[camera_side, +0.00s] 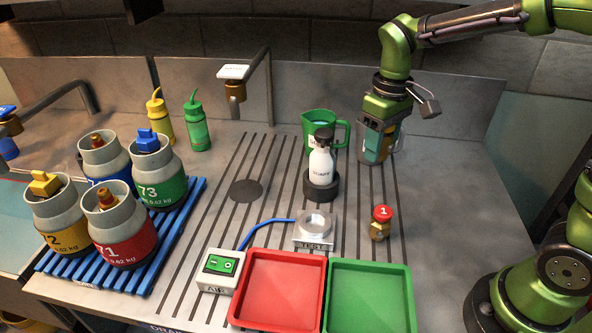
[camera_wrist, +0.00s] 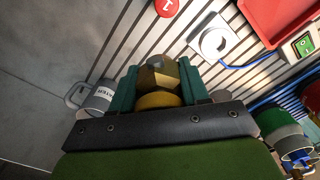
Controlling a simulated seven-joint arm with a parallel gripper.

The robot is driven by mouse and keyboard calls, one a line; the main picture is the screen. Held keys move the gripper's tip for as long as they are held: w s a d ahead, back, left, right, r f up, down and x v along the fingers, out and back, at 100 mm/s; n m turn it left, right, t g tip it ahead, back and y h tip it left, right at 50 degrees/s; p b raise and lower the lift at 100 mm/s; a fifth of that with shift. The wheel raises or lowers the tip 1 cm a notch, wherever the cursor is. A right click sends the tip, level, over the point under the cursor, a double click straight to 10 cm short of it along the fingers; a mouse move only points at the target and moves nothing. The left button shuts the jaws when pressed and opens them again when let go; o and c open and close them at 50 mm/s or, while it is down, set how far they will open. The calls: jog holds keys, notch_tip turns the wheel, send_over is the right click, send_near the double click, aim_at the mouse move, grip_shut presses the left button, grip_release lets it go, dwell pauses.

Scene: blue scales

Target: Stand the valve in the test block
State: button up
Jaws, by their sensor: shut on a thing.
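My gripper (camera_wrist: 157,78) is shut on a brass valve (camera_wrist: 159,77) with a hex body and a yellow part, held between its teal fingers in the wrist view. In the side view my gripper (camera_side: 377,152) is at the back right, and its fingers mostly hide the held valve. The test block (camera_side: 302,232), white with a round ring on top and marked TEST, sits on the bench front-left of my gripper. It also shows in the wrist view (camera_wrist: 222,57), apart from the held valve, its socket looking empty. Another brass valve with a red cap marked 1 (camera_side: 382,213) stands right of the block.
A soap bottle (camera_side: 321,168) and a green jug (camera_side: 340,132) stand left of my gripper. Red (camera_side: 237,300) and green (camera_side: 408,305) trays lie in front. An air switch box (camera_side: 215,284) is left of the block. Several gas cylinders stand on a blue rack (camera_side: 187,222).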

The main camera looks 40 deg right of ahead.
jog(key=s+a+f+n, duration=0.7)
jog(key=s+f+n, duration=0.15)
jog(key=s, duration=0.25)
send_over(315, 226)
jog(key=shift+w+f, duration=0.1)
jog(key=shift+f, duration=2.4)
